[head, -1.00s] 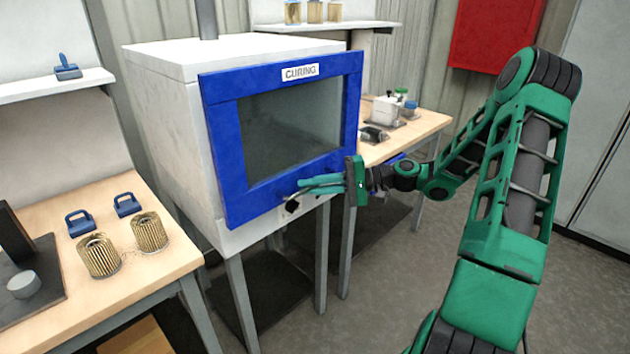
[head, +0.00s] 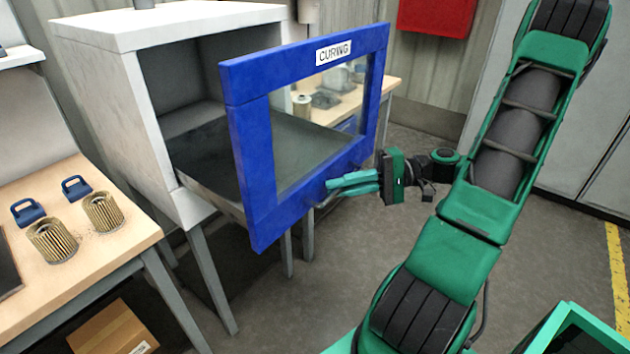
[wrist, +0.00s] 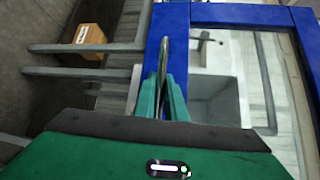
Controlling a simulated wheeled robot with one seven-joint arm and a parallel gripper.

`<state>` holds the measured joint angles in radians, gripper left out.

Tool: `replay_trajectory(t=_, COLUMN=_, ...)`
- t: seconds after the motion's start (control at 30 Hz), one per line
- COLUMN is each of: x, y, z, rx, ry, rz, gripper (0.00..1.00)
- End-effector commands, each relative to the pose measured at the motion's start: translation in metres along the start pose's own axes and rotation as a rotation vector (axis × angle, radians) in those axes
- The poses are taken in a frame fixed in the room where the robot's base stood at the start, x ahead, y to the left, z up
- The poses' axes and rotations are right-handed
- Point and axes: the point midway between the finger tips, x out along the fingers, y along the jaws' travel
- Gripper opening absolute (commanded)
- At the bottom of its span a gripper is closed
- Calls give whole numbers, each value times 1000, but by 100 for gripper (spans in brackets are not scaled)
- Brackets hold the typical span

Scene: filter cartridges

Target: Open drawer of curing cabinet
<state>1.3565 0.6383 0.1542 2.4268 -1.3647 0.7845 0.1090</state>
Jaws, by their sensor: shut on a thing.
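The curing cabinet (head: 110,75) is a white box on grey legs. Its drawer has a blue front frame (head: 250,165) with a glass pane and a "CURING" label (head: 333,52). The drawer stands well out from the cabinet, and its dark flat floor (head: 205,160) shows behind the front. My gripper (head: 335,186) is at the lower part of the front, shut on the metal handle. In the wrist view the handle (wrist: 164,62) runs between the green fingers (wrist: 161,95), beside the blue frame (wrist: 230,15). The drawer looks empty where it can be seen.
A wooden table (head: 130,232) at left holds two pleated filter cartridges (head: 52,240) and blue-handled tools (head: 76,187). A cardboard box (head: 112,328) lies below it. Another bench (head: 385,85) stands behind the drawer. Open floor lies around my arm.

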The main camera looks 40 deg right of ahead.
Motion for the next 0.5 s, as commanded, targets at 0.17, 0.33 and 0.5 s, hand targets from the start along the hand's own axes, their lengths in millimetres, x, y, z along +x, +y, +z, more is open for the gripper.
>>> replay_trajectory(t=0.17, x=-10, y=4, z=8, rx=6, ry=1, rz=2, gripper=0)
replay_trajectory(t=0.33, x=-12, y=4, z=9, rx=5, ry=1, rz=2, gripper=0)
replay_trajectory(t=0.5, x=-12, y=4, z=9, rx=5, ry=1, rz=3, gripper=0)
